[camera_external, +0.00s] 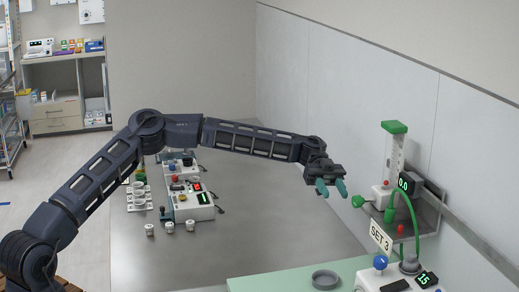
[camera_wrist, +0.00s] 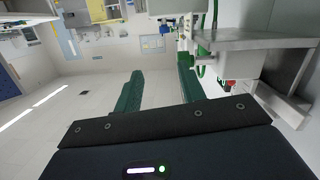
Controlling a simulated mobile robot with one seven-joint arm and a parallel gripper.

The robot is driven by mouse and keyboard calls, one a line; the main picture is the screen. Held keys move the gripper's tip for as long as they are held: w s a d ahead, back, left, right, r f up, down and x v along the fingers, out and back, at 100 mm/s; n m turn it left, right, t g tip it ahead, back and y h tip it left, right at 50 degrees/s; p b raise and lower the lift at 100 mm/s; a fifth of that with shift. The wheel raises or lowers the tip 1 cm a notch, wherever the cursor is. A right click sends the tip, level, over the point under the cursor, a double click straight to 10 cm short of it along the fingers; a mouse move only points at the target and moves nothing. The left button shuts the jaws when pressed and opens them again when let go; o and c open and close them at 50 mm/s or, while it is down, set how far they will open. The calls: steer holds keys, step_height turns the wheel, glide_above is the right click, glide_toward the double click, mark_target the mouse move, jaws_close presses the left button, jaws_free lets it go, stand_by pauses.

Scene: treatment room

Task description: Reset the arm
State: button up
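My arm reaches from the lower left over the grey table in the external view. My gripper (camera_external: 332,187) is at its end, in the air over the right part of the table, left of the green-handled device. Its two green fingers are apart with nothing between them. In the wrist view the fingers of my gripper (camera_wrist: 160,82) stand spread, with open room and floor behind them.
The grey table (camera_external: 290,235) bears several small white cups and a box with lit displays (camera_external: 192,203) at its left. At the right, a green-handled device (camera_external: 395,160) stands by the wall, near a "SET 3" sign (camera_external: 381,238). A grey ring-shaped dish (camera_external: 325,279) sits on a pale green surface (camera_external: 258,284).

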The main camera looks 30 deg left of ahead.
steer(key=s+a+n+t+y, duration=0.5)
steer(key=s+a, duration=0.3)
steer(key=s, duration=0.1)
steer(key=s+a+r+n+t+y, duration=0.2)
steer(key=s+a+n+t, duration=0.15)
steer(key=a, duration=0.65)
steer(key=s+a+r+n+t+y, duration=0.1)
steer(key=s+a+r+n+t, duration=0.2)
steer(key=a, duration=0.7)
steer(key=s+a+r+n+t+y, duration=0.15)
steer(key=s+a+n, duration=0.3)
steer(key=a, duration=0.45)
steer(key=s+a+r+n+t+y, duration=0.1)
steer(key=s+a+n+t, duration=0.2)
steer(key=s+a+n, duration=0.7)
steer(key=shift+s+a+r+t, duration=0.3)
steer(key=shift+s+a, duration=3.35)
steer(key=shift+a, duration=1.65)
